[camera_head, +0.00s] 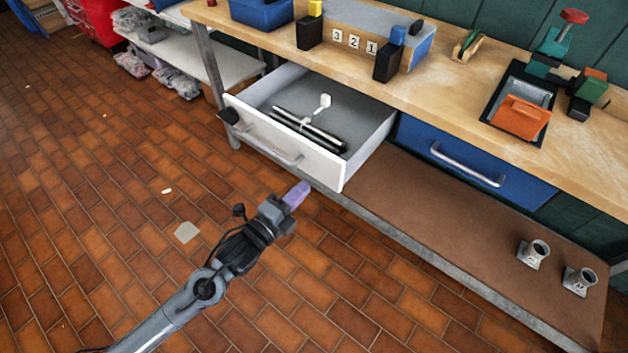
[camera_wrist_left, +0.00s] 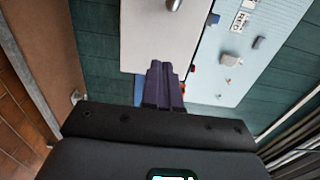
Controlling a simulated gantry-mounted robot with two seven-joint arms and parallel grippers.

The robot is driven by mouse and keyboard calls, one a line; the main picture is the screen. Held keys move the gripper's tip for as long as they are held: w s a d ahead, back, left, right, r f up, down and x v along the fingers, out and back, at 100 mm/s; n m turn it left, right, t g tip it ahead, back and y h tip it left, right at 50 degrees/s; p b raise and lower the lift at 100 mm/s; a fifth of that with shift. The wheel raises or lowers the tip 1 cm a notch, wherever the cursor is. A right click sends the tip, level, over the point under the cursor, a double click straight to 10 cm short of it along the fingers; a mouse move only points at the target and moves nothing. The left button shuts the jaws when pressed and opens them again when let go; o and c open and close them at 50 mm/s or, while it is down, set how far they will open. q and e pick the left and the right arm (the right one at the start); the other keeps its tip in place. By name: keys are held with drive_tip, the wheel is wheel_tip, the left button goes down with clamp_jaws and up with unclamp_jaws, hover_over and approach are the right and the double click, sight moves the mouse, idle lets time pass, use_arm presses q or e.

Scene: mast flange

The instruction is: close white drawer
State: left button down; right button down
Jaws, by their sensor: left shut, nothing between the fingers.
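The white drawer (camera_head: 292,147) stands pulled out from under the wooden workbench in the head view. Its grey inside holds dark rods bundled with a white tag. A silver handle (camera_head: 274,153) runs along its front. My left gripper (camera_head: 298,194) is shut and empty, with purple fingers, in front of and below the drawer front, near its right part. In the left wrist view the purple fingers (camera_wrist_left: 161,84) are together before a white panel (camera_wrist_left: 160,35), which looks like the drawer front. Whether they touch it I cannot tell. My right gripper is out of view.
A closed blue drawer (camera_head: 475,165) is right of the white one. The workbench (camera_head: 450,85) carries blocks, number tiles and a black tray with an orange part. Two metal cups stand on the brown lower shelf (camera_head: 430,215). The tiled floor in front is mostly clear.

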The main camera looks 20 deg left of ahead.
sight(322, 169)
use_arm(q)
drive_tip(key=b+x, duration=0.2)
drive_tip(key=x, duration=0.3)
drive_tip(key=shift+w, duration=0.15)
drive_tip(key=shift+w+d, duration=0.15)
drive_tip(key=shift+w, duration=0.05)
